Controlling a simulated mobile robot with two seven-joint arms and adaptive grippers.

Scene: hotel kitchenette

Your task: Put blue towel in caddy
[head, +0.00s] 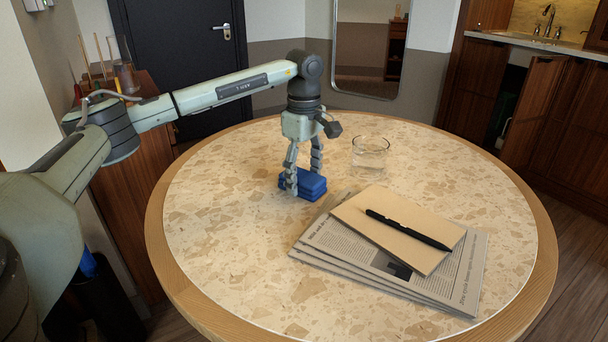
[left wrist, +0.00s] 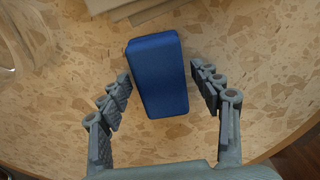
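The folded blue towel (head: 304,184) lies on the round table, left of the newspapers. My left gripper (head: 304,180) points down over it, with its fingers at either side of the towel. In the left wrist view the towel (left wrist: 158,75) sits between the two open fingers of the left gripper (left wrist: 162,92). A gap shows between each finger and the towel, narrower on the left side. My right gripper is not in view. I cannot make out a caddy in these views.
A clear glass (head: 370,152) stands behind and right of the towel. A stack of newspapers (head: 450,283) bears a tan notebook (head: 375,215) and a black pen (head: 408,229). The left and front of the table (head: 225,225) are clear.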

